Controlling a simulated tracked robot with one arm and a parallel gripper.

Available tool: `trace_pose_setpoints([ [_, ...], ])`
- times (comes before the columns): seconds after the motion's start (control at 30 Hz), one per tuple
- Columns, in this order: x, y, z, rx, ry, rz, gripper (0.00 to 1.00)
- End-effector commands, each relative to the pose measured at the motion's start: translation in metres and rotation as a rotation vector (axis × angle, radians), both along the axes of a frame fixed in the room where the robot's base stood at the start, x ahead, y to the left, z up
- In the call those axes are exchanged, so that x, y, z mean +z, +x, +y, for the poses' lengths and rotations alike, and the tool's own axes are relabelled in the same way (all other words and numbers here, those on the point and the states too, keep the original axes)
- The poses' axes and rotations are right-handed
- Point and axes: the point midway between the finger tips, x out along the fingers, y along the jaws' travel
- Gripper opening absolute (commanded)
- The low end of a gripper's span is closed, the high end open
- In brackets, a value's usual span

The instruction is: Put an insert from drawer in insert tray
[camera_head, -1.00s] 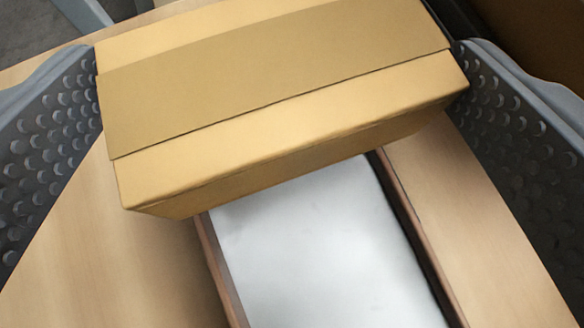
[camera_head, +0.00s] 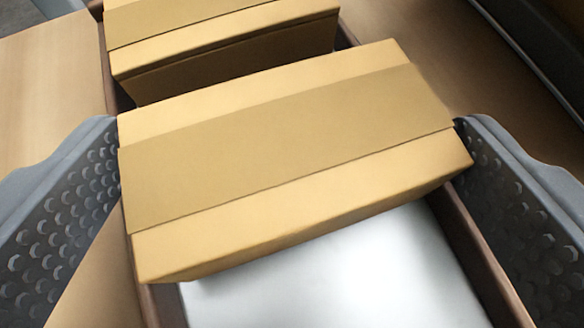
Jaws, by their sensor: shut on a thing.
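My gripper (camera_head: 290,150) is shut on a cardboard box (camera_head: 300,140), the insert, with a grey dimpled finger at its left and right ends. The box is tan with a darker tape band along its top and sits slightly skewed in the picture. It is over a long tray (camera_head: 484,258) with thin brown walls and a white floor (camera_head: 390,270). The box hides part of the tray, and I cannot tell whether it touches the floor. A second, similar box (camera_head: 225,50) stands inside the tray at the upper left, just beyond the held one.
Bare wooden tabletop (camera_head: 45,75) lies left of the tray. The white tray floor is empty on the near side of the held box. A dark edge or frame (camera_head: 530,60) runs along the upper right. Grey floor shows at the top left corner.

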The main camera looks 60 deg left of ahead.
Motion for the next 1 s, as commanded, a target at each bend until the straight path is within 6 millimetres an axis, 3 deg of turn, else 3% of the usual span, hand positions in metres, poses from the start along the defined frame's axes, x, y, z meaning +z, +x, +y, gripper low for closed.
trace_pose_setpoints([
  [0.3, -0.008, -0.001, 0.000, 0.000, -0.005, 0.001, 0.69],
  [0.33, -0.009, -0.001, 0.000, 0.001, -0.006, 0.002, 0.96],
  [0.37, -0.009, -0.001, 0.000, 0.002, -0.007, 0.002, 1.00],
  [0.8, -0.013, -0.003, 0.000, 0.006, -0.014, 0.006, 1.00],
  [1.0, -0.002, -0.003, 0.000, 0.006, -0.013, 0.003, 1.00],
])
